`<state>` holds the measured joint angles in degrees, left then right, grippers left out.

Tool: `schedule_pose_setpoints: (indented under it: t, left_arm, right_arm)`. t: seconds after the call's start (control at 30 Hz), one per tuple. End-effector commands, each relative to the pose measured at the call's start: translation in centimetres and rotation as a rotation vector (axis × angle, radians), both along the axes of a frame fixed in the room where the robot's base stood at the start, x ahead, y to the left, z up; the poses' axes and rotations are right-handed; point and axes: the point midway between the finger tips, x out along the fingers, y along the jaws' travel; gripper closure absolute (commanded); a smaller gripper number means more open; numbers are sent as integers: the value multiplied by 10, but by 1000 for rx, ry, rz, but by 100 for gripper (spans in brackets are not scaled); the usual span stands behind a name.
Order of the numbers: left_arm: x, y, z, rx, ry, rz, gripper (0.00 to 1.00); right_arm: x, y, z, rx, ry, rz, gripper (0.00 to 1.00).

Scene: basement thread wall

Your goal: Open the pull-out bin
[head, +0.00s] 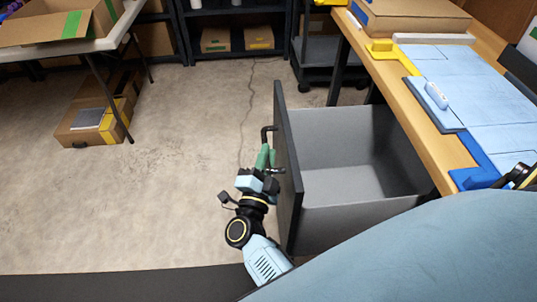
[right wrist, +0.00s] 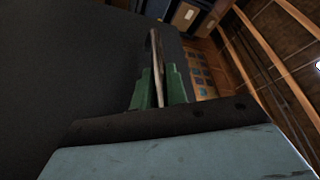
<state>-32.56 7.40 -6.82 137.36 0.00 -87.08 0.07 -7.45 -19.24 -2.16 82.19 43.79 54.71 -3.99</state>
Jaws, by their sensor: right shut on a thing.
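The pull-out bin (head: 350,150) stands pulled out from under the wooden workbench (head: 455,170), and its grey, empty inside shows in the head view. Its dark front panel (head: 287,165) faces left and fills the left of the right wrist view (right wrist: 60,70). A dark bar handle (head: 266,132) sits on that panel. My right gripper (head: 264,158) is at the handle with its green fingers shut on it. In the right wrist view the handle (right wrist: 156,60) runs up from between the green fingers (right wrist: 160,90). My left gripper is not in view.
A cardboard box (head: 95,110) is on the floor beneath a table (head: 75,45) at left. Dark shelving (head: 235,30) stands at the back. The concrete floor left of the bin is clear.

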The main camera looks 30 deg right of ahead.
Motion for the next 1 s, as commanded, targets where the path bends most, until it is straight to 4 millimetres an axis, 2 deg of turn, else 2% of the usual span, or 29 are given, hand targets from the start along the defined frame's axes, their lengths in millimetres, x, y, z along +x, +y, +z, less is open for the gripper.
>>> schedule_pose_setpoints:
  t: [0.33, 0.37, 0.5, 1.0]
  left_arm:
    - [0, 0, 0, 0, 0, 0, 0]
    - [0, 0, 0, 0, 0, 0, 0]
    - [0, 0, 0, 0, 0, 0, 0]
    - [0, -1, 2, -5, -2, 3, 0]
  right_arm:
    - [0, 0, 0, -1, -1, -4, 100]
    - [0, 0, 0, -1, -1, -4, 82]
    - [0, 0, 0, -1, 0, -3, 64]
    - [0, 0, 0, -1, 0, -1, 64]
